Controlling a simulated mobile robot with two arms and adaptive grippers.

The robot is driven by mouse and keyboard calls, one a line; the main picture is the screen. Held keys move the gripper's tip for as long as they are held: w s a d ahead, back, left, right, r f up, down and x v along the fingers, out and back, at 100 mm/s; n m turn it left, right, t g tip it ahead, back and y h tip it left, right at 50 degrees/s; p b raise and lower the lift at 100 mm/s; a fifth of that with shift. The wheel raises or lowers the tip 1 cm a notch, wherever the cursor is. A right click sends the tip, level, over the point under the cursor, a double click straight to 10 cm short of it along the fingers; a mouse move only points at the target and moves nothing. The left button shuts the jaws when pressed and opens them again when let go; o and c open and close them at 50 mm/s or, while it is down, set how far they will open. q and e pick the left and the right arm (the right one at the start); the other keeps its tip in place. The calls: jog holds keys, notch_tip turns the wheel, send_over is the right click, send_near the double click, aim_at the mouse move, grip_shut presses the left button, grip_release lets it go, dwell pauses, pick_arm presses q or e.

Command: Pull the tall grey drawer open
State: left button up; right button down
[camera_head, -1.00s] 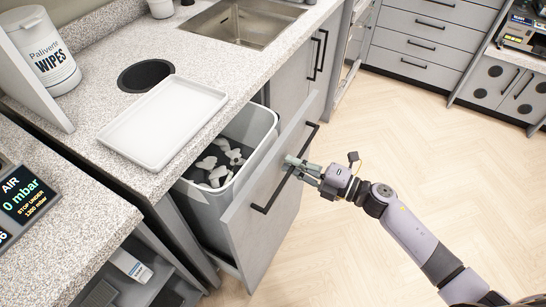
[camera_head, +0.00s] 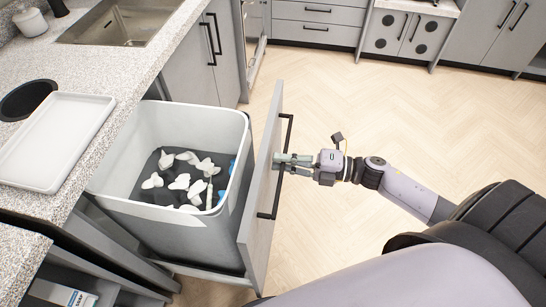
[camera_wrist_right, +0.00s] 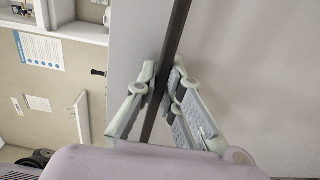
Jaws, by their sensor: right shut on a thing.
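The tall grey drawer (camera_head: 262,200) stands well out from the counter, its front panel facing right. Inside it is a grey bin (camera_head: 117,208) holding crumpled white, dark and a few blue pieces of waste. The drawer's long black handle (camera_head: 283,150) runs along the outer face of the panel. My right gripper (camera_head: 281,162) is shut on this handle near its middle. In the right wrist view the gripper's fingers (camera_wrist_right: 160,85) sit on both sides of the dark handle bar (camera_wrist_right: 171,60). My left gripper is not in view.
A white tray (camera_head: 55,140) lies on the speckled counter beside a round black opening (camera_head: 27,100) and a sink (camera_head: 117,22). Closed grey cabinets (camera_head: 188,68) stand beyond the drawer. The wooden floor (camera_head: 345,90) to the right is clear.

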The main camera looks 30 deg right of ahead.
jog(key=shift+s+d, duration=0.2)
jog(key=shift+d, duration=0.05)
jog(key=c, duration=1.7)
grip_release()
jog(key=v, duration=1.2)
